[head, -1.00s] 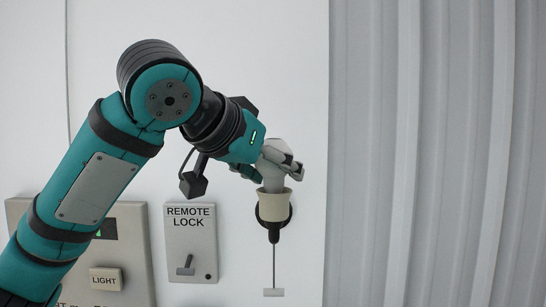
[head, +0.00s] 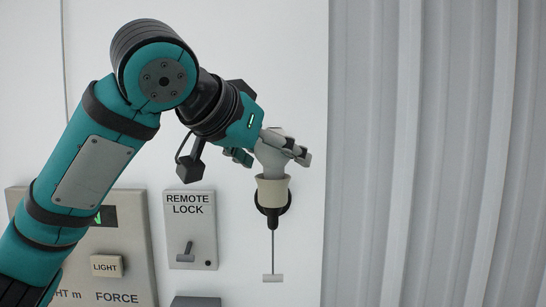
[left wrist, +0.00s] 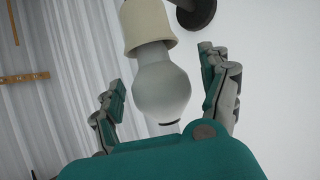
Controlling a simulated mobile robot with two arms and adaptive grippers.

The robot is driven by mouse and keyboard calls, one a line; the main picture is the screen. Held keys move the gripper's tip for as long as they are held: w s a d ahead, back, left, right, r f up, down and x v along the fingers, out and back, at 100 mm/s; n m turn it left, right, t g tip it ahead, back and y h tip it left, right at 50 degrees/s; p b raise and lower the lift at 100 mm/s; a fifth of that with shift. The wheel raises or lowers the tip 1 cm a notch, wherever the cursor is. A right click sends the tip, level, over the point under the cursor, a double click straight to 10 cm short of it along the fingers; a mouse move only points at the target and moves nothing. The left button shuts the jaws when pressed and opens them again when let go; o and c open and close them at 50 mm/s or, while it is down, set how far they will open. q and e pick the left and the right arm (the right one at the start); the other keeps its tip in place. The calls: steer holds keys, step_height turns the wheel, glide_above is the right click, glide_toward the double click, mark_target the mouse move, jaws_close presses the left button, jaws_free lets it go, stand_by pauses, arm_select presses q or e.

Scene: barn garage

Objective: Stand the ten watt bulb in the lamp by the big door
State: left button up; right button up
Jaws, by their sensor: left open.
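The lamp by the corrugated door is a cream cup-shaped socket (head: 272,190) on a black wall mount, with a pull cord hanging below. The pale bulb (head: 271,158) stands upright with its neck in the socket; its base is hidden inside. My left gripper (head: 272,156) is open around the bulb's globe. In the left wrist view, the bulb (left wrist: 161,88) sits between the spread fingers of my left gripper (left wrist: 162,80), with a gap on both sides. Its neck enters the socket (left wrist: 148,27). No wattage marking is readable. My right gripper is not in view.
A remote lock switch plate (head: 191,231) and a control panel (head: 133,235) with a light button are on the white wall left of the lamp. The big corrugated door (head: 430,150) fills the right side. The wall right of the lamp is clear.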

arm_select(q)
steer(key=b+v, duration=0.5)
steer(key=v, duration=0.6)
steer(key=shift+s+a, duration=0.15)
steer(key=shift+s, duration=0.1)
